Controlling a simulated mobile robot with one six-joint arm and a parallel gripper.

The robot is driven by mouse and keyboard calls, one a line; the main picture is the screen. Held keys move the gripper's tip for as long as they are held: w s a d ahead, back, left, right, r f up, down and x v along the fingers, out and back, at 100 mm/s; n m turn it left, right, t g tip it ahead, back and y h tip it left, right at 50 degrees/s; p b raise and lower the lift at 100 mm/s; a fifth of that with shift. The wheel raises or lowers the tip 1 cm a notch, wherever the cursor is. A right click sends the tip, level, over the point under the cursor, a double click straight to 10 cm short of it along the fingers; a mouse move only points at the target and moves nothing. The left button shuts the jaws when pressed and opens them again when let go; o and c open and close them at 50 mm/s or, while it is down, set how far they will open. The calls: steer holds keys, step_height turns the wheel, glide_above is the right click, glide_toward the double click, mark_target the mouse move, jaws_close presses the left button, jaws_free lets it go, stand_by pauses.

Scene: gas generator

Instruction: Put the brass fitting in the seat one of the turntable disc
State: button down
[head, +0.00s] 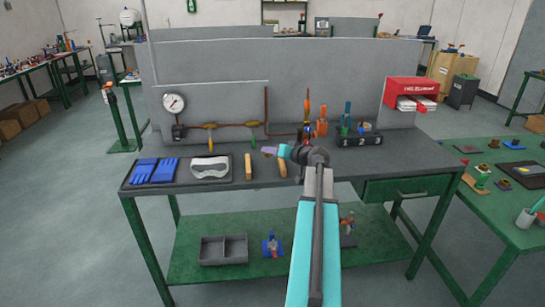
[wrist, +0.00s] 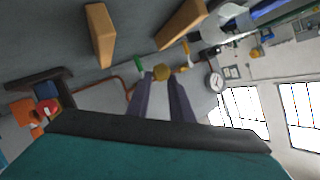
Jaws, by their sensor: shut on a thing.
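In the head view my gripper (head: 268,149) is held above the dark workbench, near the wooden blocks, and the fitting cannot be made out there. A dark holder (head: 358,140) marked 1 and 2 stands on the bench to the right of my gripper, with upright parts in it. I cannot clearly identify a round turntable disc or its seat one in either view.
Two wooden blocks (head: 248,166) lie on the bench. Blue gloves (head: 155,170) and goggles (head: 210,168) lie at the left. A copper pipe with a gauge (head: 174,103) and orange valve parts (head: 321,122) stand along the back. A green table (head: 480,208) with fittings is at the right.

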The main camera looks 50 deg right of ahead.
steer(key=shift+w+d, duration=0.35)
steer(key=shift+w, duration=0.1)
steer(key=shift+f, duration=0.1)
steer(key=shift+f+p, duration=0.55)
steer(key=shift+f, duration=1.1)
steer(key=shift+f+b, duration=0.65)
steer(key=shift+b, duration=0.35)
steer(key=c, duration=1.6)
jaws_free()
